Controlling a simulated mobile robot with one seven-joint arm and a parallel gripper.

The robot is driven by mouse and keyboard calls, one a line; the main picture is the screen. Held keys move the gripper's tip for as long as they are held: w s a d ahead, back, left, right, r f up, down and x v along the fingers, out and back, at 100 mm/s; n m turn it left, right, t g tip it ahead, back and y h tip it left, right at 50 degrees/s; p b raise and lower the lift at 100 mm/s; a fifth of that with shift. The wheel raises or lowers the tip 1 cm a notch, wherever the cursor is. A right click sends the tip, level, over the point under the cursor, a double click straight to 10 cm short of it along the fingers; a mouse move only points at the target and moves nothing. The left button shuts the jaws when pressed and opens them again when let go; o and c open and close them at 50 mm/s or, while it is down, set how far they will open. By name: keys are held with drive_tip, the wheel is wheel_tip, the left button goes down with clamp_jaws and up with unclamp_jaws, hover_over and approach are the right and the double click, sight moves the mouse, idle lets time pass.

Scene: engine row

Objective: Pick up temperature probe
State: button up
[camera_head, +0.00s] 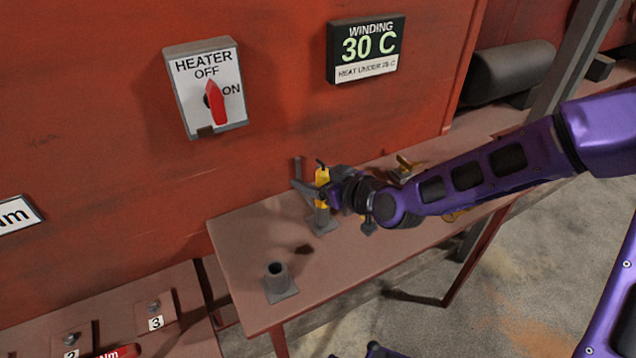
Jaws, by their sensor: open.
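The temperature probe looks to be the small yellow tool (322,188) standing upright in a grey socket (323,223) on the brown bench. My gripper (312,188) reaches in from the right, with its open jaws at the yellow body. Its fingers overlap the tool in this view, and I cannot tell whether they touch it. The lower part of the probe is hidden inside the socket. My purple arm covers part of the bench to the right.
An empty grey socket (280,282) stands at the bench's (240,250) front left. Another yellow item (404,168) is partly hidden behind my arm. The red wall behind carries a heater switch (208,90) and a winding display (365,48) reading 30 C. A red-handled tool (122,352) lies lower left.

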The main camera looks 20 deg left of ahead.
clamp_jaws()
idle(0.4)
